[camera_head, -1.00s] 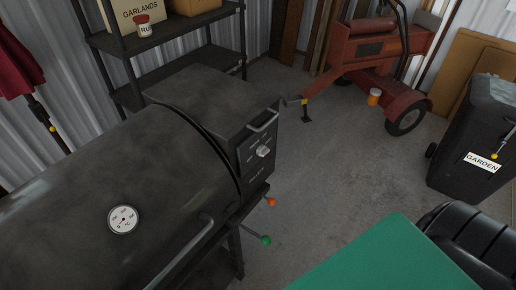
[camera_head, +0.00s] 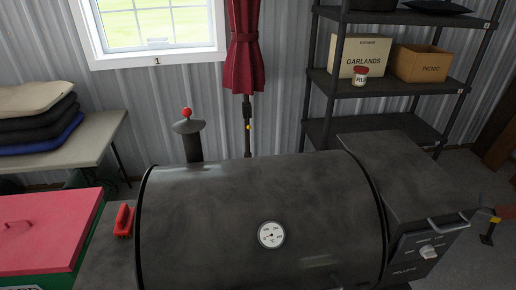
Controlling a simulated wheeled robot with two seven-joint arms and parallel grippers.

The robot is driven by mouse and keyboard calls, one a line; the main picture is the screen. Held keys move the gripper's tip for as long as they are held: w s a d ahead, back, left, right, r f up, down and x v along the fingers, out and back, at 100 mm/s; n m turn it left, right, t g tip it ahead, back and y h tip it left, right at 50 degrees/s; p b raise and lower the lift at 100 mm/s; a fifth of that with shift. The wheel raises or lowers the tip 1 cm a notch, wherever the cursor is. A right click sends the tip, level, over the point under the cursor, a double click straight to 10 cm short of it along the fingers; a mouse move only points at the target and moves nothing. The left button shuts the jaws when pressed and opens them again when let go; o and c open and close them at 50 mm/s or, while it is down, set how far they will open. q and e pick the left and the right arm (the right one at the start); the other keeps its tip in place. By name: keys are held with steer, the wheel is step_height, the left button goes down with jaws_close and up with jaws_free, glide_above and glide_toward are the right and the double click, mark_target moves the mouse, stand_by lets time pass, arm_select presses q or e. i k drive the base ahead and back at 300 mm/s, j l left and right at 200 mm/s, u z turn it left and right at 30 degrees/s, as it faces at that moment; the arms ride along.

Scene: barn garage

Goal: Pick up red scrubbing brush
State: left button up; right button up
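A red scrubbing brush (camera_head: 124,221) lies on the dark flat side shelf (camera_head: 106,262) at the left end of the black grill (camera_head: 210,225). It sits close to the grill's rounded lid and to the right of a red-lidded box. Neither of my grippers shows in the head view.
The red-lidded green box (camera_head: 45,235) stands at the lower left. A chimney with a red knob (camera_head: 187,114) rises behind the grill. A table (camera_head: 88,142) with folded mats (camera_head: 38,115) is at the back left. A shelf rack (camera_head: 325,85) with boxes stands at the back right.

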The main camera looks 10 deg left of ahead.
mark_target(125, 218)
steer(key=u, duration=1.6)
